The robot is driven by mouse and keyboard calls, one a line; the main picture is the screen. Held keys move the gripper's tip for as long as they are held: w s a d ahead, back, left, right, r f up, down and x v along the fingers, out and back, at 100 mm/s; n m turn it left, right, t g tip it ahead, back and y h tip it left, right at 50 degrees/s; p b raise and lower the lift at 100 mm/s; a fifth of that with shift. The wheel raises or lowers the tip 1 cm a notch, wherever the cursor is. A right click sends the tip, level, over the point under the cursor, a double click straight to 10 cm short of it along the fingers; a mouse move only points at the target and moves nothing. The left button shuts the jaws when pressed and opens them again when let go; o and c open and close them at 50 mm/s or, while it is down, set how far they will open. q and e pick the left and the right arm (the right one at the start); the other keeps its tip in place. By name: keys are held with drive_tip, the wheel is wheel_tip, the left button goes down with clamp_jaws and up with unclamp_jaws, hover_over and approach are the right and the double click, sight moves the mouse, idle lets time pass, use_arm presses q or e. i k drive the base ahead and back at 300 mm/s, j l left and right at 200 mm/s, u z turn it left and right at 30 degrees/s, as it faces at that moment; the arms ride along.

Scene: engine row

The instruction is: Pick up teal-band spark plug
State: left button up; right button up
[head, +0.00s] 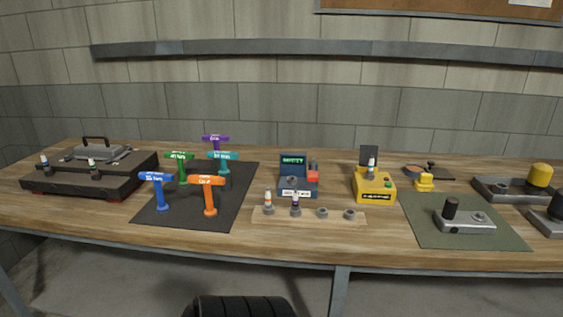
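Several small white-topped spark plugs are in the head view. One plug (92,167) with a greenish band and another plug (45,163) with a dark bluish band stand upright in the dark engine block at the left. An orange-band plug (268,199) and a purple-band plug (295,201) stand in the wooden rack (310,218). Another plug (371,166) stands upright on the yellow device (374,187); its band is too small to tell. I cannot tell for sure which plug has the teal band. Neither of my grippers is in view.
Several coloured T-handled tools, including an orange one (207,195), stand on a black mat (241,175). A blue device (298,180) with a screen stands behind the rack. A green mat (480,238) bears a grey part (466,222). Front table edge strips are clear.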

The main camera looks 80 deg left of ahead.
sight(371, 171)
drive_tip(key=u, duration=1.85)
drive_tip(key=i+l, duration=0.1)
drive_tip(key=i+l+u, duration=0.1)
drive_tip(key=l, duration=0.25)
